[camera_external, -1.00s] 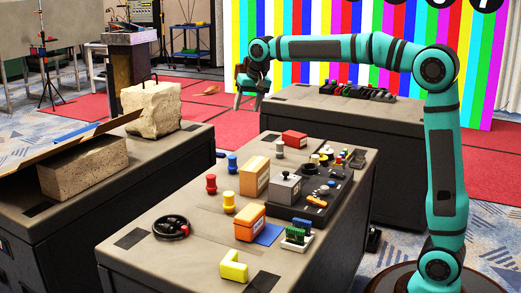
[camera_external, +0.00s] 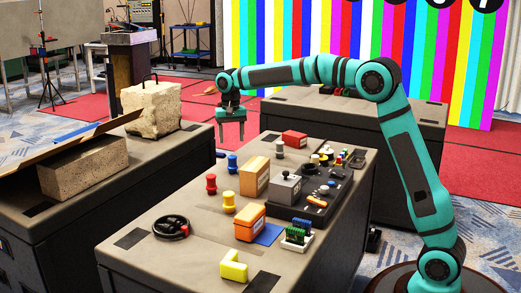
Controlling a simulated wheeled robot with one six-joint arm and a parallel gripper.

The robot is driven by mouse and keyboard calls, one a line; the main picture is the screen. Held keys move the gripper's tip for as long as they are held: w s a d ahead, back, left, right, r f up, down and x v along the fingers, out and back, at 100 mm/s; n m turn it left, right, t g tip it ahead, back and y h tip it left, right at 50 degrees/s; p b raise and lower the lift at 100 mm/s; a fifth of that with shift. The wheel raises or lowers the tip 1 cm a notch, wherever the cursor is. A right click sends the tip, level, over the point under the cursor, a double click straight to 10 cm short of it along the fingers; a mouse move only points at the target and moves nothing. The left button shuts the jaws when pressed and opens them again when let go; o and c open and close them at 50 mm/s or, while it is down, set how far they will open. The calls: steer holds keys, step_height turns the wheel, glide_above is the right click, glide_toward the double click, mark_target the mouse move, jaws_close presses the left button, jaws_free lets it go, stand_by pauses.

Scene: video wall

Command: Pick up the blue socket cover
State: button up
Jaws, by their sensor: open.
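A small blue spool-shaped piece (camera_external: 232,163), which looks like the blue socket cover, stands upright near the far left edge of the front table (camera_external: 190,264). Similar red (camera_external: 211,184) and yellow (camera_external: 229,202) pieces stand nearer. My gripper (camera_external: 231,139) is open and empty, with its fingers pointing down. In the picture it hangs just above the blue piece, apart from it. I cannot tell its exact depth over the table.
An orange-brown box (camera_external: 254,177) stands right of the blue piece, with a red box (camera_external: 294,139) beyond. A grey device (camera_external: 285,188) and black panel (camera_external: 325,185) lie farther right. A black steering wheel (camera_external: 171,228) and yellow block (camera_external: 234,266) are nearer.

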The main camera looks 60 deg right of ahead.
mark_target(233, 165)
step_height(233, 165, down, 8)
steer(key=shift+r, duration=0.25)
steer(key=shift+w+d+f, duration=0.1)
steer(key=shift+d+f, duration=0.05)
steer(key=shift+f, duration=1.2)
steer(key=shift+d+f, duration=0.15)
steer(key=shift+f, duration=1.15)
steer(key=shift+c, duration=0.4)
steer(key=c, duration=0.9)
